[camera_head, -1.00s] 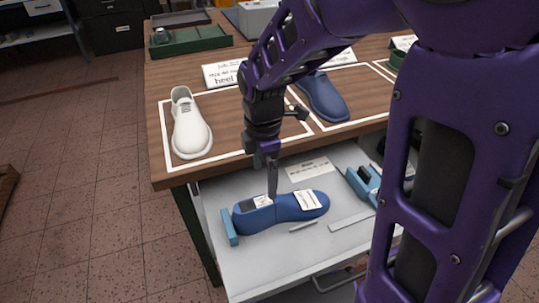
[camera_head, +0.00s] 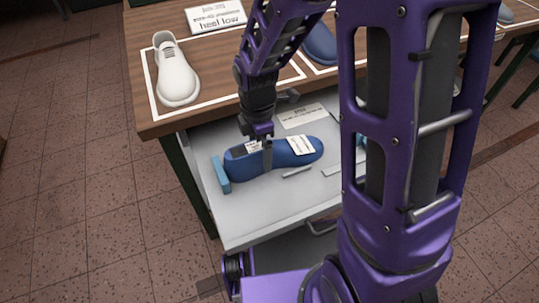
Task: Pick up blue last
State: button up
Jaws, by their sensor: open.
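The blue last (camera_head: 285,152) lies on its side or flat in the open grey drawer (camera_head: 262,205) below the table top, with white labels on it. My gripper (camera_head: 266,160) points down at the last from above, over its middle-left part. The fingers overlap the last in the picture, one dark finger showing in front of its near side. The gripper is open; the far finger is hidden behind the last or the near finger. Whether the fingers touch the last I cannot tell.
A light blue block (camera_head: 221,174) stands at the last's left end. Grey strips (camera_head: 297,171) and a paper card (camera_head: 303,116) lie in the drawer. On the wooden table (camera_head: 150,115) above are a white shoe (camera_head: 175,73) and another blue last (camera_head: 320,45).

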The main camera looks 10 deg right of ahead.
grip_shut()
dwell(0.4)
jog(key=shift+r, duration=0.15)
